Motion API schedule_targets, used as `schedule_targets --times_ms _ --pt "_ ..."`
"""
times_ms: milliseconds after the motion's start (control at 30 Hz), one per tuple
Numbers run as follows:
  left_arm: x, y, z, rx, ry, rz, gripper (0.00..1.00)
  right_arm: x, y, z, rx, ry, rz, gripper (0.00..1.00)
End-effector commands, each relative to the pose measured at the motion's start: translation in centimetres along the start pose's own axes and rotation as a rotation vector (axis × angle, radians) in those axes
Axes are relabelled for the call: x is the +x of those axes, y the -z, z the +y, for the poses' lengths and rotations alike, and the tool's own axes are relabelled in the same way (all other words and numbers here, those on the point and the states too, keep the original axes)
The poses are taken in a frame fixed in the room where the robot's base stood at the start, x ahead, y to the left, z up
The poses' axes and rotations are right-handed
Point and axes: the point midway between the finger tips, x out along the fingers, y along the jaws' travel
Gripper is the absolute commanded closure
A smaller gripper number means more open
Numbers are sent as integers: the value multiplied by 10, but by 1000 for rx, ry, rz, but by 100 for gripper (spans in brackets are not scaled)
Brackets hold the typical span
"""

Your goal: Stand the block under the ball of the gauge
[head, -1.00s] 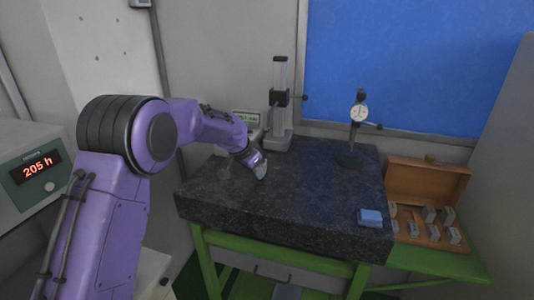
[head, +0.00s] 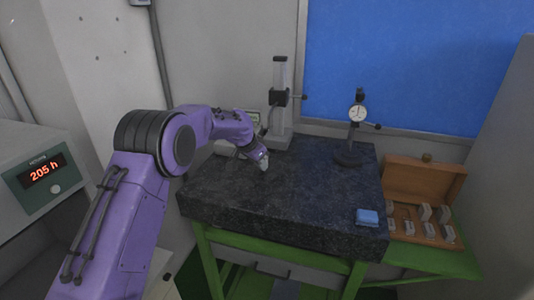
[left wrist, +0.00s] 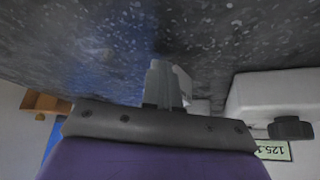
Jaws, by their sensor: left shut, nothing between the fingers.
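The dial gauge (head: 357,113) stands on a dark post with a round base (head: 348,158) at the back right of the dark granite plate (head: 290,205). Its ball is too small to make out. Several small grey blocks (head: 424,211) sit in the open wooden case (head: 428,181) right of the plate; I cannot tell which one is the task's block. My left gripper (head: 264,162) is shut and empty, low over the back left of the plate and well left of the gauge. Its fingers (left wrist: 166,85) show against the speckled plate in the left wrist view. My right gripper is out of view.
A tall height stand (head: 280,105) is just behind my left gripper. A white instrument with a green display (left wrist: 272,151) is close by in the wrist view. A blue item (head: 367,217) lies at the plate's front right corner. The plate's middle is clear.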

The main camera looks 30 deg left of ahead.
Motion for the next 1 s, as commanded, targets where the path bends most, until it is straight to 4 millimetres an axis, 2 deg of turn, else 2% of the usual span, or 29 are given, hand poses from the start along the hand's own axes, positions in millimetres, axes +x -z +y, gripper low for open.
schedule_targets --times_ms 667,767,1000 --pt "12 22 -15 0 1 0 100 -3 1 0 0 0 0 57" --pt "7 23 -14 0 0 2 100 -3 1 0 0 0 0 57" --pt "-20 26 -8 1 0 3 100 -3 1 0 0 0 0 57"
